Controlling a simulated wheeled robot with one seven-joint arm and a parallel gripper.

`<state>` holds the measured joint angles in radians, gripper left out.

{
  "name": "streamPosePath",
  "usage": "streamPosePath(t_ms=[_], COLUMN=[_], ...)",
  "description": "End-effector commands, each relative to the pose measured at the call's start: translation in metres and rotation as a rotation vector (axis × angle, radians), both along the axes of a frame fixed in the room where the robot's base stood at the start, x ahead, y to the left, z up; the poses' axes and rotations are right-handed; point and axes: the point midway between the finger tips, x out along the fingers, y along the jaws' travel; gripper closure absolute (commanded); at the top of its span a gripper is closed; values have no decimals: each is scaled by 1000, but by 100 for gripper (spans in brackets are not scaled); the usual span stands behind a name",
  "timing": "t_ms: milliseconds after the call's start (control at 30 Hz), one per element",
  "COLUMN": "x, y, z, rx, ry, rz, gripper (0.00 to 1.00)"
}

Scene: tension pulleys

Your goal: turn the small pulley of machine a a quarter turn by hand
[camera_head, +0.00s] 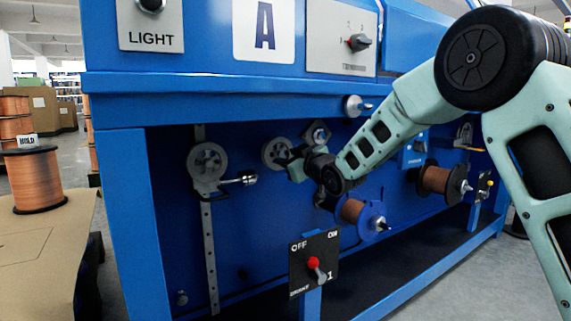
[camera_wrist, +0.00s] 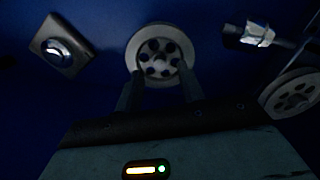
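Machine A's blue front carries a small grey spoked pulley (camera_head: 274,153), right of a larger pulley (camera_head: 207,158) on a slotted bar. My gripper (camera_head: 293,162) is close in front of the small pulley, at its lower right in the head view, and partly covers it. In the wrist view the small pulley (camera_wrist: 160,38) is at top centre. My gripper's fingers (camera_wrist: 161,72) are apart, with their tips overlapping the lower left and lower right of the pulley's face. Nothing shows held between them. I cannot tell whether they touch it.
A square plate with a knob (camera_wrist: 62,47) is left of the pulley in the wrist view; a silver fitting (camera_wrist: 254,35) and another pulley (camera_wrist: 295,96) are at right. A red-handled switch (camera_head: 315,265) and copper spools (camera_head: 352,210) sit below my arm.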

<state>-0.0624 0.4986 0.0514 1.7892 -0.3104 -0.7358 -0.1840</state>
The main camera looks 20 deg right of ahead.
Motion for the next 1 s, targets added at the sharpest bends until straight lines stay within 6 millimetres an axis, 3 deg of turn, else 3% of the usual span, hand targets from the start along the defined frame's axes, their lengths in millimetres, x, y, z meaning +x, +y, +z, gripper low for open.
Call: streamPosePath(t_ms=[200, 533, 567, 700, 1000], x=[18, 21, 21, 21, 21], y=[7, 7, 7, 7, 7], z=[-1, 0, 0, 0, 1], rx=[0, 0, 0, 0, 16], ry=[0, 0, 0, 0, 6], rz=[1, 1, 1, 0, 0], gripper=[61, 61, 64, 100, 100])
